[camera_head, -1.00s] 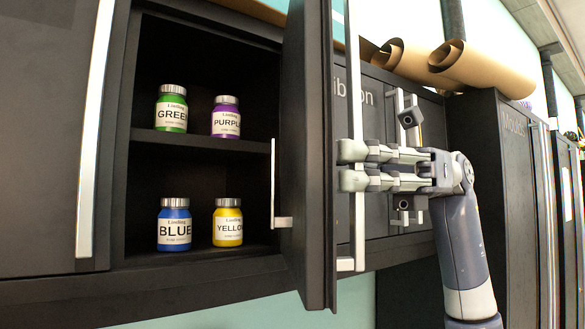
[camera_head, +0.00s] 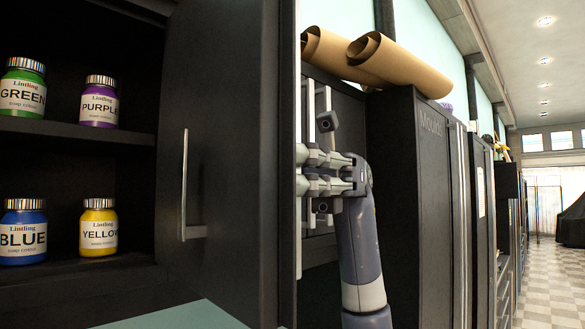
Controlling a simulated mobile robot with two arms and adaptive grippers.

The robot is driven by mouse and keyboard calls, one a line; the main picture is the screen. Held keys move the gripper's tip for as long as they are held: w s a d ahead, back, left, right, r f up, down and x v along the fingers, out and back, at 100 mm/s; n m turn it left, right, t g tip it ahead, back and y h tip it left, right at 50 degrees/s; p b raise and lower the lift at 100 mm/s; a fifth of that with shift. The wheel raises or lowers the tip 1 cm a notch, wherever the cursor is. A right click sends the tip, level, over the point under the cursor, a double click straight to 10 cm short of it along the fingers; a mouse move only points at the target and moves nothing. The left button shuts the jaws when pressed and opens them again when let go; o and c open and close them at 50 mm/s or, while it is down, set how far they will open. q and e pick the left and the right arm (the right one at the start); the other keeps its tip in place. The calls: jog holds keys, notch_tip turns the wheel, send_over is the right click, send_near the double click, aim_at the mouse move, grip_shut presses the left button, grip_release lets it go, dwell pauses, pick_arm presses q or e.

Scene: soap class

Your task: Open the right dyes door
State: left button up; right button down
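The dyes cupboard's dark right door (camera_head: 225,150) stands swung open, with its inner face towards me. It carries a thin silver bar (camera_head: 184,185). Left of it the open cupboard shows green (camera_head: 22,92), purple (camera_head: 99,105), blue (camera_head: 22,235) and yellow (camera_head: 98,230) dye jars on two shelves. My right gripper (camera_head: 308,171) is on the door's far side, fingers pointing left and close together at the silver outer handle (camera_head: 298,90). They appear shut on it; the tips are partly hidden by the door edge. My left gripper is out of view.
Rolls of brown paper (camera_head: 385,65) lie on top of the cupboards. A tall dark cabinet marked Moulds (camera_head: 415,190) stands right of my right arm. Further right, an aisle with a checkered floor (camera_head: 550,280) is clear.

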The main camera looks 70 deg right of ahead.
jog(key=shift+w+r, duration=0.1)
jog(key=shift+r, duration=0.05)
jog(key=c, duration=1.9)
grip_release()
jog(key=shift+c, duration=0.2)
jog(key=shift+w+a, duration=0.1)
jog(key=s+d, duration=0.1)
jog(key=d, duration=1.1)
jog(key=shift+s, duration=0.15)
